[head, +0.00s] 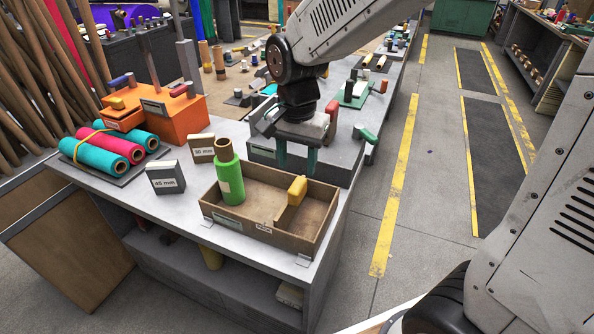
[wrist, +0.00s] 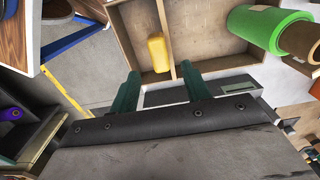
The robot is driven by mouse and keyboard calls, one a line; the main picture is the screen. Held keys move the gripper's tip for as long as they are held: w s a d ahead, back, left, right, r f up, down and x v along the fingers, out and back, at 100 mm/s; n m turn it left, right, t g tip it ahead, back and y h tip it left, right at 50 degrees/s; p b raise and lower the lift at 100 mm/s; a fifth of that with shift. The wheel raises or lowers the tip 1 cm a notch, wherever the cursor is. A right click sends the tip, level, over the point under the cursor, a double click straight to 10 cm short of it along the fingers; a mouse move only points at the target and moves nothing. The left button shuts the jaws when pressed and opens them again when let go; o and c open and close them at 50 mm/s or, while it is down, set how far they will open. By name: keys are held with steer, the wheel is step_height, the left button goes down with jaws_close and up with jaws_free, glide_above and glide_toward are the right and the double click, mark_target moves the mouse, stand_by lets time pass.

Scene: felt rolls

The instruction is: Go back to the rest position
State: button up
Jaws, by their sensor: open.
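My gripper (head: 297,162) hangs from the arm over the table, just behind the wooden tray, in the head view. Its two teal fingers are apart with nothing between them. They also show in the wrist view (wrist: 160,76), pointing toward the tray. The wooden tray (head: 228,222) sits at the table's front corner and has a divider. A green felt roll (head: 229,182) stands upright in its left part. A yellow block (head: 297,190) is in the tray by the divider. In the wrist view the yellow block (wrist: 157,53) lies ahead of the fingertips, apart from them.
A grey case (head: 262,157) lies under and behind my gripper. Teal and red rolls (head: 105,150), an orange box (head: 170,118) and a 45 mm sign (head: 165,178) stand to the left. Clear floor with yellow lines (head: 395,185) lies right of the table.

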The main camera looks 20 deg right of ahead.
steer(key=shift+r, duration=0.15)
stand_by(0.3)
steer(key=shift+s+n, duration=0.3)
steer(key=shift+n, duration=0.4)
steer(key=s+d+r+n, duration=0.3)
steer(key=s+d, duration=0.1)
steer(key=s, duration=0.5)
steer(key=s+d+r+n+t, duration=0.1)
steer(key=s+d+r+n, duration=0.3)
steer(key=s, duration=0.6)
steer(key=shift+d+r, duration=0.3)
steer(key=shift+d, duration=0.1)
